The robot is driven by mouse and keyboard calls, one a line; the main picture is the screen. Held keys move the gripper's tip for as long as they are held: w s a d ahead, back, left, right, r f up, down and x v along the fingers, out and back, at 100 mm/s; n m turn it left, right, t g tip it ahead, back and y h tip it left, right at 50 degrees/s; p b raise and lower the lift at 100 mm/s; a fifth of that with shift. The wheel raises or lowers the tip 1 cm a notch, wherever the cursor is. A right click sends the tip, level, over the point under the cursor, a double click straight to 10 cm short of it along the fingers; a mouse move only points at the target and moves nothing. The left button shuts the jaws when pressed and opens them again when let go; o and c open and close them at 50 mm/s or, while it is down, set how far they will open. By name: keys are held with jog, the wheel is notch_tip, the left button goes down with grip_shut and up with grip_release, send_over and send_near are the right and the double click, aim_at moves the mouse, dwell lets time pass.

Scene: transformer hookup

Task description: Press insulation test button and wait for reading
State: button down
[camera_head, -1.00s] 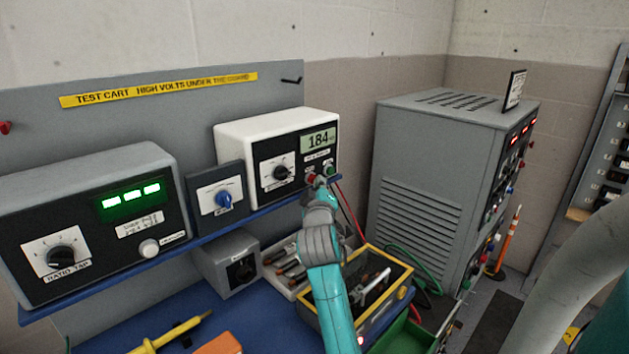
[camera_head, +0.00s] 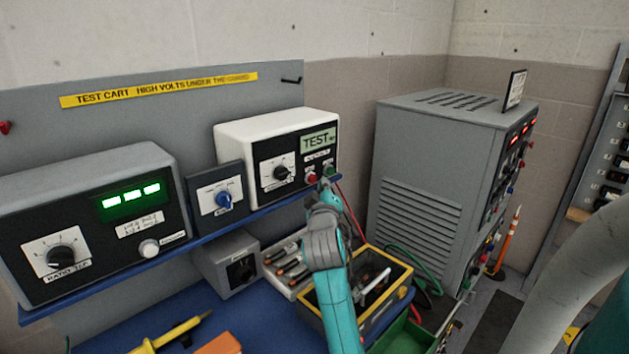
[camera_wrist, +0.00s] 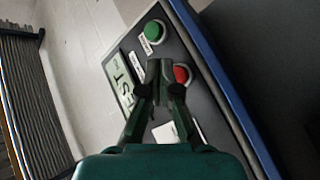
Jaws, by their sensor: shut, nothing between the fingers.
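The white insulation tester (camera_head: 235,135) stands on the blue shelf, and its display (camera_head: 318,140) reads TEST. A red button (camera_head: 311,177) and a green button (camera_head: 329,171) sit below the display. In the wrist view the green button (camera_wrist: 154,31) lies beyond my fingertips, and the red button (camera_wrist: 181,74) lies just right of them. My gripper (camera_head: 325,184) is shut and empty, just below the green button in the head view. I cannot tell whether the tips touch the panel. The dial (camera_head: 281,173) is left of the buttons.
A blue-knobbed switch box (camera_head: 207,178) and a grey ratio meter (camera_head: 90,185) stand left on the shelf (camera_head: 100,278). A yellow-edged case (camera_head: 312,303) lies under my arm. A tall grey cabinet (camera_head: 420,170) stands to the right.

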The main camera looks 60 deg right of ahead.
jog(key=s+a, duration=0.1)
jog(key=s, duration=0.5)
jog(key=shift+a, duration=0.2)
dwell(0.4)
dwell(0.8)
